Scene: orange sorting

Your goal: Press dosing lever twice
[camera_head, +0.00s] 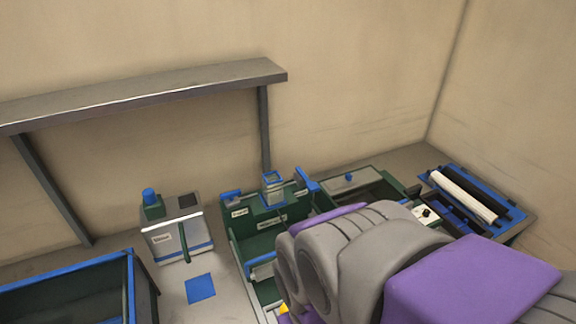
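A white box-shaped unit (175,240) stands on the bench at the left centre, with a blue knob on a green block on top. A thin green upright bar (184,246) runs down its front; I cannot tell for certain whether this is the dosing lever. Right of it stands a green machine (258,221) with labels, blue parts and a small clear blue-rimmed hopper (273,189) on top. My grey and purple arm fills the lower right and hides part of this machine. My gripper does not show.
A blue-rimmed dark bin (75,268) stands at the lower left. A blue square (201,288) lies on the bench. A grey shelf (150,90) is above. A blue tray (455,208) with a white roll (463,194) and a dark green box (377,190) are at the right.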

